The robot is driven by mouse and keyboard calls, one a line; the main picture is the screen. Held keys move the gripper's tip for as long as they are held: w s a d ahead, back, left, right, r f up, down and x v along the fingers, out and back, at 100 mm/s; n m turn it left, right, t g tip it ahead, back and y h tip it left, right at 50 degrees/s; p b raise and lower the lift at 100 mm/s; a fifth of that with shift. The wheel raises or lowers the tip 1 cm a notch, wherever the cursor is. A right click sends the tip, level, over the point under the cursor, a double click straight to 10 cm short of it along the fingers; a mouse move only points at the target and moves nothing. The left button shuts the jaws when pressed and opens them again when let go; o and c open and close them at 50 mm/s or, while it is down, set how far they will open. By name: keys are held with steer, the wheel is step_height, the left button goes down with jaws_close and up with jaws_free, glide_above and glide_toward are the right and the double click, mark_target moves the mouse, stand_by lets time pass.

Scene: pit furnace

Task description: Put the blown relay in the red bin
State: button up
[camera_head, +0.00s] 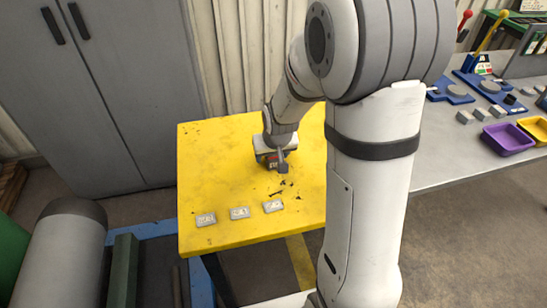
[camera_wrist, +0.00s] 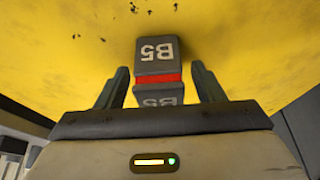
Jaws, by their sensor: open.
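A dark grey block (camera_wrist: 158,52) marked B5, with a red band across it, stands over the yellow table top in the wrist view. It may be the relay; no mark that reads as blown is clear to me. My gripper (camera_wrist: 160,82) is open, with one finger on each side of the block and a gap visible beside it. In the head view my gripper (camera_head: 275,160) is low over the yellow table's far part and largely hides the block. I see no red bin in either view.
Dark specks lie around. A grey bench at right holds a purple tray (camera_head: 508,139), a yellow tray (camera_head: 537,128) and blue fixtures.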

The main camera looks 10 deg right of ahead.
steer(key=shift+c, duration=0.3)
steer(key=c, duration=1.1)
steer(key=shift+r, duration=0.1)
